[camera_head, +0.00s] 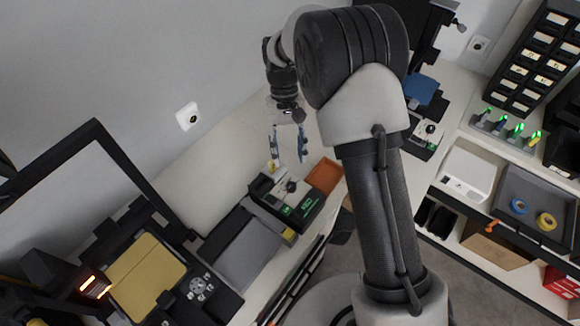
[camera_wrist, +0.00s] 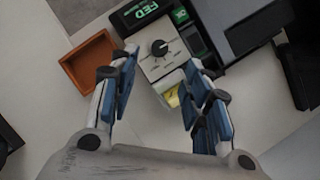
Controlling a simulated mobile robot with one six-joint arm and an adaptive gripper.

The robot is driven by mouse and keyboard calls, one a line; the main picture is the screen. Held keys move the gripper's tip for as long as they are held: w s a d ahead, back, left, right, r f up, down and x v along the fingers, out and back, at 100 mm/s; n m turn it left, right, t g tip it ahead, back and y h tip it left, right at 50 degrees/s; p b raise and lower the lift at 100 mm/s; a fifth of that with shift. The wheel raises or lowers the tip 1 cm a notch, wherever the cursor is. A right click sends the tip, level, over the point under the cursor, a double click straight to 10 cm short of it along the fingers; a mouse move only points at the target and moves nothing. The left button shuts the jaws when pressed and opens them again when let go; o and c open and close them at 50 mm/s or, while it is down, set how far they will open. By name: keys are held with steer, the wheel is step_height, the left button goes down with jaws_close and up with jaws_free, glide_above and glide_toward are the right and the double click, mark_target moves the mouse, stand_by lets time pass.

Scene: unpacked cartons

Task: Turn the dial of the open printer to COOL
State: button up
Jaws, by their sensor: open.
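A small printer (camera_head: 304,206) with a lit green display and a pale dial panel stands on the left bench. In the wrist view its display (camera_wrist: 142,13) reads FED. The dial (camera_wrist: 159,47) is a black knob with a light pointer mark, with ticks around it; the tick labels are too small to read. A yellow piece (camera_wrist: 172,97) shows at the panel's near edge. My gripper (camera_head: 288,161) hangs above the printer, fingers down. In the wrist view my gripper (camera_wrist: 162,66) is open, its fingers on either side of the dial panel, with nothing between them; contact cannot be told.
An orange-brown tray (camera_wrist: 90,63) sits beside the printer. A large machine with a yellow plate (camera_head: 148,277) and raised black frame stands at left. A similar dial device (camera_head: 426,136) stands at the back. The right bench holds a grey tray (camera_head: 541,193) with tape rolls.

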steer(key=shift+v, duration=1.2)
steer(key=s+d+r+t+b, duration=0.2)
steer(key=s+d+r, duration=0.25)
steer(key=r, duration=0.25)
steer(key=s+d+r+t+b, duration=0.2)
steer(key=s+d+r, duration=0.25)
steer(key=r, duration=0.25)
steer(key=s+d+f+t+b, duration=0.1)
steer(key=s+d+t, duration=0.1)
steer(key=s, duration=0.6)
steer(key=s+d+f+m+t+b, duration=0.1)
steer(key=s+d+t, duration=0.1)
steer(key=s, duration=0.6)
steer(key=shift+d+m+t+y, duration=0.2)
steer(key=shift+m+t+y, duration=0.1)
steer(key=shift+t, duration=0.3)
